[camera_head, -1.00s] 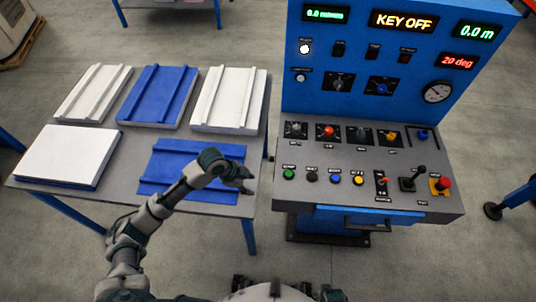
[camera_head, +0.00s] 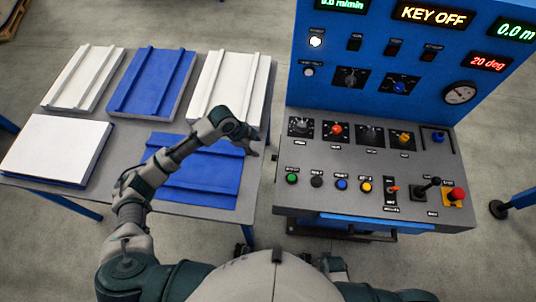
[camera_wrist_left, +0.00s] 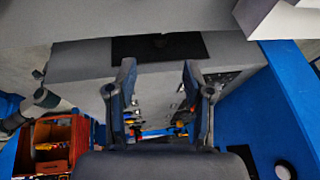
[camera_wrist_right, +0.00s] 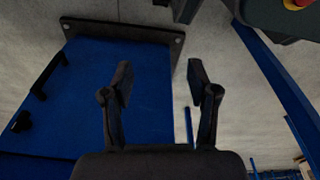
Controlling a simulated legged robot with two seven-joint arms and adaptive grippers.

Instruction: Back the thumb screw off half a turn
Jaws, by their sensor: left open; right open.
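The grey-topped control console (camera_head: 300,205) with a blue upright panel stands at the right in the head view. It carries several knobs, buttons and levers, among them a red knob (camera_head: 335,131), an orange knob (camera_head: 404,138) and a small blue-topped part in a framed slot (camera_head: 438,136). I cannot tell which one is the thumb screw. My left gripper (camera_head: 252,143) is over the table's right edge, left of the console. It is open and empty in the left wrist view (camera_wrist_left: 160,80). My right gripper (camera_wrist_right: 160,82) is open and empty, facing a blue surface with dark handles.
A grey table (camera_head: 225,214) at the left holds several white and blue panels, one blue panel (camera_head: 205,175) below my left arm. A red mushroom button (camera_head: 457,194) and a black joystick (camera_head: 430,186) stand at the console's front right. A narrow gap separates table and console.

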